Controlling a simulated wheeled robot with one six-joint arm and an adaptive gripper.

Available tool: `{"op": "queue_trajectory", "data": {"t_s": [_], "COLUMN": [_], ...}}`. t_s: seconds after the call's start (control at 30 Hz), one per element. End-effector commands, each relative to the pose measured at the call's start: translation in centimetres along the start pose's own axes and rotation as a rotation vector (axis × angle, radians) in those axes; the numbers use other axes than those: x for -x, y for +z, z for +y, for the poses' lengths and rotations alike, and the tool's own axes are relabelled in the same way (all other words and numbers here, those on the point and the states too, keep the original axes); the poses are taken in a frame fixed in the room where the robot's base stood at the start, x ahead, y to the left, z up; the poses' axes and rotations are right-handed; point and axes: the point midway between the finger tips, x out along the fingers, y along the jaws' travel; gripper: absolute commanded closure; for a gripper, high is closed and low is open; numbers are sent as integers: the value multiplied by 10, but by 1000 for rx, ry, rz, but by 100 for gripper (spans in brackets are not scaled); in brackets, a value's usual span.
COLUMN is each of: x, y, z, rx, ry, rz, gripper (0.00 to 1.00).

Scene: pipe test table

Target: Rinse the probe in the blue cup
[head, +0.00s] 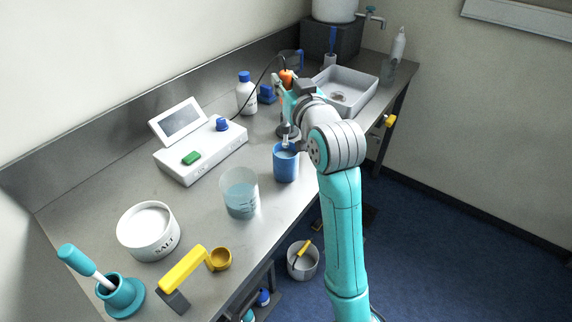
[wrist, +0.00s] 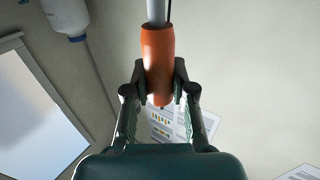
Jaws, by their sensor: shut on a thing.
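The blue cup (head: 286,168) stands near the front edge of the bench, below and in front of my gripper. My gripper (head: 285,82) is raised over the bench behind the cup. It is shut on the orange-handled probe (head: 287,76). In the wrist view my gripper (wrist: 160,80) has one finger on each side of the orange handle (wrist: 158,55), with a grey shaft running out of the top of the picture. A black cable runs from the probe towards the meter.
A clear beaker (head: 240,195) with liquid is left of the cup. A white bottle (head: 246,97), a grey tray (head: 365,97) and a salt tub (head: 148,240) also stand on the bench.

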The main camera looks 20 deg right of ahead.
Motion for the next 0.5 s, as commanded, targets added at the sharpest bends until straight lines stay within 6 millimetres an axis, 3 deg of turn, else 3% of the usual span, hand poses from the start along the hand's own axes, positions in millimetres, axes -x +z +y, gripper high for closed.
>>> {"op": "queue_trajectory", "data": {"t_s": [0.1, 0.5], "x": [-3, -11], "y": [0, 0], "z": [13, 11], "rx": [0, 0], "ry": [4, 1], "rz": [-1, -1], "gripper": [100, 100]}}
